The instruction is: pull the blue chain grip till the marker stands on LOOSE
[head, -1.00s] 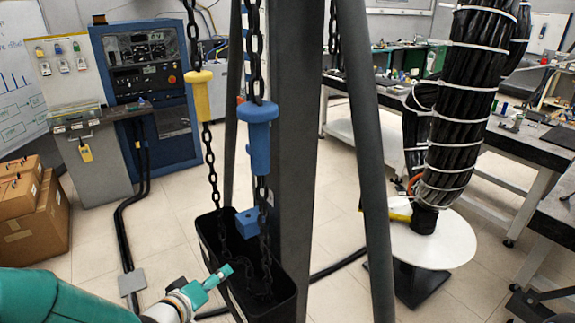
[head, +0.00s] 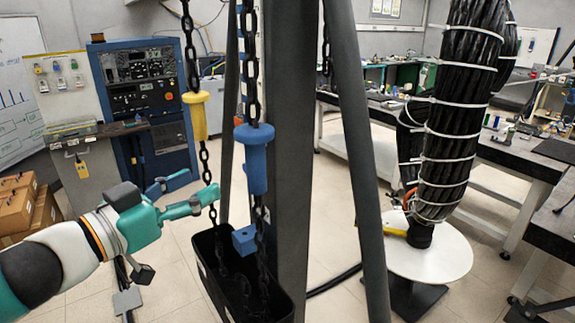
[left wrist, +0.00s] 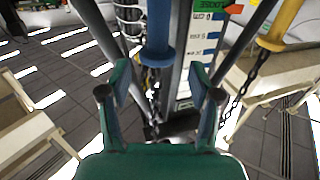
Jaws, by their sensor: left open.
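The blue chain grip (head: 255,160) hangs upright on a dark chain beside the grey column in the head view. In the left wrist view the blue grip (left wrist: 160,35) is ahead of and between my finger lines. My left gripper (head: 203,182) is open and empty, left of the blue grip and apart from it; it also shows in the left wrist view (left wrist: 159,68). A label strip (left wrist: 203,48) shows in the wrist view, with a red-orange marker (left wrist: 233,8) near a green label at its top; I cannot read the lettering surely. My right gripper is out of view.
A yellow grip (head: 195,115) hangs on a chain left of the blue one, near my left fingers. A small blue block (head: 245,239) hangs lower, above a black bin (head: 212,285). A slanted grey leg (head: 350,130) stands to the right.

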